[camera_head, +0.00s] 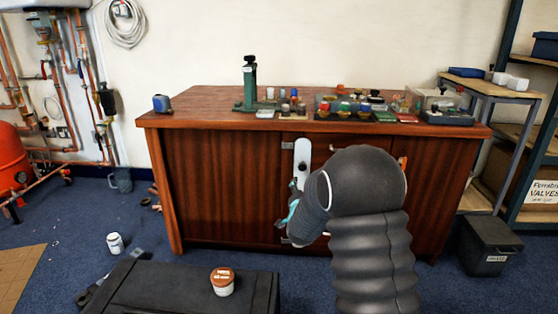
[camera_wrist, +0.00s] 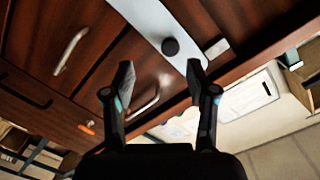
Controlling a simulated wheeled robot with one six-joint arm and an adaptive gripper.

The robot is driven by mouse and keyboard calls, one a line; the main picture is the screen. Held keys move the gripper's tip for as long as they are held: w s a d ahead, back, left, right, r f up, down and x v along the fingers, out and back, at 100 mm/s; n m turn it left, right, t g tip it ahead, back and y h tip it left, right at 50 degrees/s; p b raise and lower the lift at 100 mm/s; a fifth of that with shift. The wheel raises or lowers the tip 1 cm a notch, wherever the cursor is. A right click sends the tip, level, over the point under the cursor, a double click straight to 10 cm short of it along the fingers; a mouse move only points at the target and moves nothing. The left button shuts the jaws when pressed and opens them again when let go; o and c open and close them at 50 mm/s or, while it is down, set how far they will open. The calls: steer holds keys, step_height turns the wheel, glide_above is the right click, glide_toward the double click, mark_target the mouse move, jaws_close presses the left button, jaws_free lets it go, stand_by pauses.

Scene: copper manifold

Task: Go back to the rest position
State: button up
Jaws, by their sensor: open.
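My gripper shows in the wrist view (camera_wrist: 160,85) with its two fingers spread apart and nothing between them. In the head view my arm reaches forward to the front of the wooden cabinet (camera_head: 220,190), and the gripper (camera_head: 291,212) is mostly hidden behind my arm. A pale upright plate (camera_head: 302,155) with a dark knob is on the cabinet front close to the gripper. In the wrist view the plate (camera_wrist: 150,22) and the round dark knob (camera_wrist: 170,46) lie beyond the fingertips. I cannot tell whether any finger touches them.
Small jars and tools crowd the cabinet top, with a green stand (camera_head: 249,85). A black case (camera_head: 180,288) with a brown-lidded jar (camera_head: 222,281) is in front. Floor between case and cabinet is partly clear.

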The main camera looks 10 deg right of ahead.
steer(key=s+a+f+n+g+y, duration=0.25)
steer(key=s+f+g, duration=0.25)
steer(key=f, duration=0.5)
steer(key=s+a+n+g+y+p, duration=0.15)
steer(key=s+n+g, duration=0.25)
steer(key=s, duration=0.5)
steer(key=s+d+r+n+p, duration=0.1)
steer(key=s+r+p, duration=0.1)
steer(key=s+r, duration=0.6)
steer(key=s+d+r+n+g+p, duration=0.1)
steer(key=s+r+p, duration=0.1)
steer(key=s+r, duration=0.7)
steer(key=s+r+n+g+p, duration=0.1)
steer(key=s+r+n+p, duration=0.1)
steer(key=s+r, duration=0.7)
steer(key=s+p, duration=0.1)
steer(key=s, duration=0.7)
steer(key=shift+s+d+h, duration=0.25)
steer(key=shift+d+h, duration=0.15)
